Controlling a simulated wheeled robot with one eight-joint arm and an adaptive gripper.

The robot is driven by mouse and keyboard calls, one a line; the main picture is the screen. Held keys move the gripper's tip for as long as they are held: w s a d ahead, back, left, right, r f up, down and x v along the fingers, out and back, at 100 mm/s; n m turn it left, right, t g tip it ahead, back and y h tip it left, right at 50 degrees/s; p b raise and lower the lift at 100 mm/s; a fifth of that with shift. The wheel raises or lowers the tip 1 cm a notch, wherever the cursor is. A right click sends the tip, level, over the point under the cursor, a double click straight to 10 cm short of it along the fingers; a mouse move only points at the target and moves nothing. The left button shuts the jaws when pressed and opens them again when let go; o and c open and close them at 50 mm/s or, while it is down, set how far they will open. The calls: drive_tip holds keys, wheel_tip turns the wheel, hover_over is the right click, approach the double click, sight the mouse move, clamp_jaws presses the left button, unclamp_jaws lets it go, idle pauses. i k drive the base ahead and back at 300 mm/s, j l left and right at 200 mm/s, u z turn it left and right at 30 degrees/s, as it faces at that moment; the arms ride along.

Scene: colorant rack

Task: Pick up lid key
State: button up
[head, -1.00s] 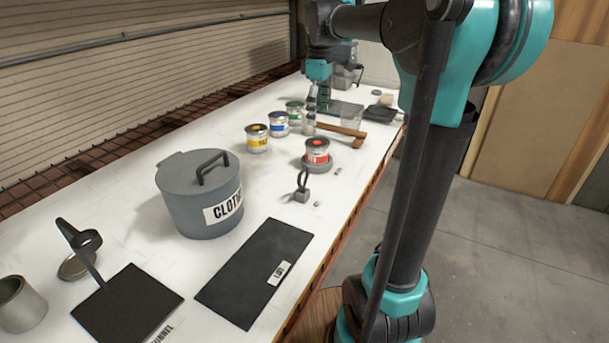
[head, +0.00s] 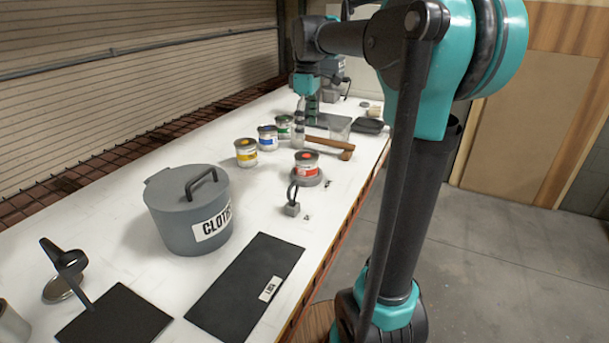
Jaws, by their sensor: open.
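A small dark loop (head: 293,191) stands upright in a small grey block (head: 292,209) on the white bench, right of the grey lidded pot; it looks like the lid key in its holder. My gripper (head: 304,117) is far along the bench, pointing down near the paint cans and the hammer, well beyond the loop. It is open. Its fingertips are small and partly lost against the objects behind, and I see nothing held in it.
The grey pot marked CLOTH (head: 188,212), a dark mat (head: 245,285) and a red-labelled can (head: 306,165) on a round base stand around the loop.

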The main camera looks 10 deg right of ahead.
sight(295, 183)
drive_tip(key=k+j, duration=0.15)
drive_tip(key=k, duration=0.25)
drive_tip(key=k+j, duration=0.2)
drive_tip(key=k, duration=0.25)
